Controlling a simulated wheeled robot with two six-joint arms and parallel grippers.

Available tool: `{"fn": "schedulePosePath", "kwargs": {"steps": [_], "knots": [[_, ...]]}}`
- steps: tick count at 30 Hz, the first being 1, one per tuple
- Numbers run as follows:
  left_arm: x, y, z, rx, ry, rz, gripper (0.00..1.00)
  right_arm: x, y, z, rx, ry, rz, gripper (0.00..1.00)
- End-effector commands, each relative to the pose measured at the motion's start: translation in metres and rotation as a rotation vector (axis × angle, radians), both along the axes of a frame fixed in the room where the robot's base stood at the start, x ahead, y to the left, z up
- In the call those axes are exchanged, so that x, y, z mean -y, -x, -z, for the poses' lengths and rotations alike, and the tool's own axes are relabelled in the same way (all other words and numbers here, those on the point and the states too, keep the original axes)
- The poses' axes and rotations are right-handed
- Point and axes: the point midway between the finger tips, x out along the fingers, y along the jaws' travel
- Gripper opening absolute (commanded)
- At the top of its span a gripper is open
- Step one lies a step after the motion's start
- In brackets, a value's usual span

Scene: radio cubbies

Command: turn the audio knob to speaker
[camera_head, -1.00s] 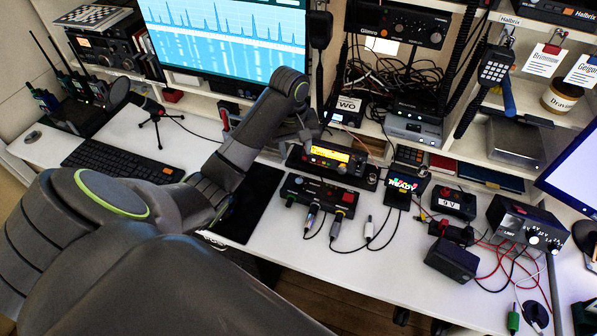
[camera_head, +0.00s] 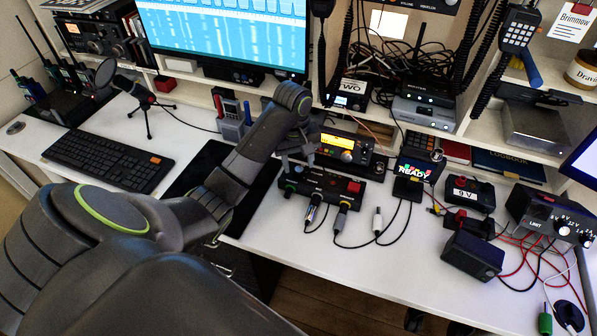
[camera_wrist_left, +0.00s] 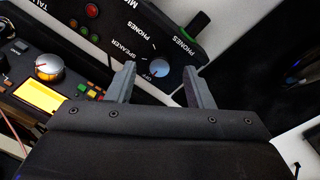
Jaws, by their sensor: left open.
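The audio knob (camera_wrist_left: 160,71) is a small pale blue-grey round knob on a black control box (camera_head: 325,187). In the left wrist view it sits among white labels OFF, SPEAKER and PHONES. Its pointer is too small to read surely. My left gripper (camera_wrist_left: 159,67) is open, with one finger on each side of the knob in that view. Whether the fingers touch it or stay above it I cannot tell. In the head view my left gripper (camera_head: 298,155) is over the box's left part, and the knob is hard to make out. My right gripper is not in view.
A radio with a lit yellow display (camera_head: 345,150) stands right behind the box. Cables run from the box's front edge. A keyboard (camera_head: 108,160) and a microphone (camera_head: 135,85) are at left. The front middle desk is mostly clear.

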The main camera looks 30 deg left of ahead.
Motion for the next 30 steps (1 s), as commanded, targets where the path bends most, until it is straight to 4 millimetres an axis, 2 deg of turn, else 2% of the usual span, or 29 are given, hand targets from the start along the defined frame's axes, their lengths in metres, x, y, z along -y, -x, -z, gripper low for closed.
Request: {"fn": "schedulePosePath", "kwargs": {"steps": [1,3,13,23,30], "knots": [[0.0003,-0.0001,0.0095,0.0,0.0,0.0,0.47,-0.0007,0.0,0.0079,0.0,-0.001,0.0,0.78],[0.0004,-0.0004,0.0134,0.0,0.0,0.0,0.47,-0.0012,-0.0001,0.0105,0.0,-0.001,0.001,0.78],[0.0006,-0.0004,0.0147,-0.001,-0.001,0.0,0.47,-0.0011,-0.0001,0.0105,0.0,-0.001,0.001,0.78],[0.0006,-0.0004,0.0147,-0.001,0.0,0.0,0.04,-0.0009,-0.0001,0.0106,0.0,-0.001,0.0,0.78],[0.0006,-0.0001,0.0131,-0.003,0.0,0.016,0.03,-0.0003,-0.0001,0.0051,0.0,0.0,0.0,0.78]]}}
